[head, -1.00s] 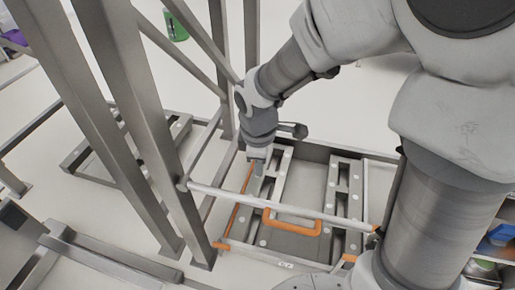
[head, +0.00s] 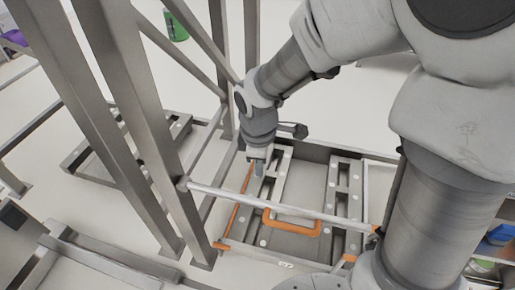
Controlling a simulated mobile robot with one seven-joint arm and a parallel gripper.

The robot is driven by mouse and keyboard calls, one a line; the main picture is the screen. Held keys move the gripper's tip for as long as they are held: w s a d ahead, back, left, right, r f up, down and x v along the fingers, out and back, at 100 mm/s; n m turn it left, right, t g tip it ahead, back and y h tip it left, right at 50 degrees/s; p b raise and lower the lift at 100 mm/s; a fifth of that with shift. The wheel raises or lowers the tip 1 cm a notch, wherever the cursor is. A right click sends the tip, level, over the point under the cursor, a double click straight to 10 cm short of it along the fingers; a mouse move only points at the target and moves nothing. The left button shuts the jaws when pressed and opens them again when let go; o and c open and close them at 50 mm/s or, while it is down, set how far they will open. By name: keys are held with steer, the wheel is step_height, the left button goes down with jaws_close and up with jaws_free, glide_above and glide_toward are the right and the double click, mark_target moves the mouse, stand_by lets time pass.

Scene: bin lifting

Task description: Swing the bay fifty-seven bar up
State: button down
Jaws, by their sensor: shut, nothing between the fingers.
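The bay's bar is a grey rail (head: 335,219) lying across the front of the floor bay, with an orange U-shaped handle (head: 292,226) on it. A small white label (head: 285,265) sits on the bay's front edge; its number is too small to read. The bay's floor frame (head: 345,190) has two slotted grey tracks. My gripper (head: 259,172) points down over the left track, behind the bar and to the left of the handle. Its fingers are shut and empty, apart from the handle. My forearm hides part of the bay's back left.
Tall grey rack posts (head: 160,130) with diagonal braces stand close to the left of my gripper. Another floor bay (head: 95,150) lies beyond them. A green container (head: 176,26) stands at the back. Shelves with goods (head: 495,240) are at the right edge.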

steer(key=c, duration=1.6)
jaws_free()
steer(key=c, duration=0.7)
jaws_free()
steer(key=r, duration=0.5)
steer(key=s+r+p, duration=0.1)
steer(key=r, duration=0.5)
steer(key=s+r+p, duration=0.1)
steer(key=r, duration=0.5)
steer(key=shift+s+a+r, duration=0.1)
steer(key=shift+a+r, duration=0.05)
steer(key=shift+a, duration=0.05)
